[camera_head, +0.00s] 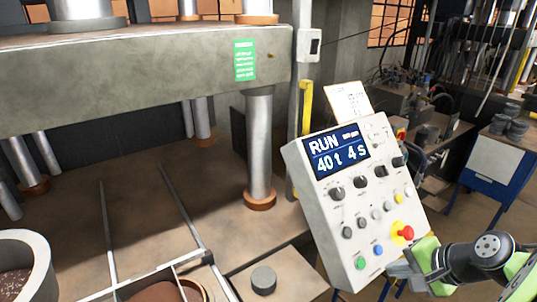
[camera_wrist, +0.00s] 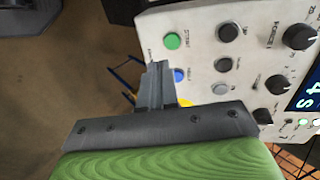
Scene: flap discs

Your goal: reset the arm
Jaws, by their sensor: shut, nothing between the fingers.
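My gripper (camera_head: 393,269) is at the lower right edge of the control panel (camera_head: 335,228) in the head view. In the wrist view my gripper (camera_wrist: 156,72) has its fingers together, with nothing between them. They are in front of the panel's lower part and hide some of a blue button (camera_wrist: 180,75) and a yellow area. A green button (camera_wrist: 172,41) shows beside the fingertips. I cannot tell whether the fingers touch the panel. My arm reaches in from the lower right in the head view.
The panel's display (camera_head: 337,152) reads RUN, 40 t 4 s. A red stop button (camera_head: 404,232) on yellow is just above my gripper. A large press (camera_head: 140,75) with steel columns stands left. A white-rimmed container (camera_head: 40,262) is at lower left. A blue-sided stand (camera_head: 490,172) is at right.

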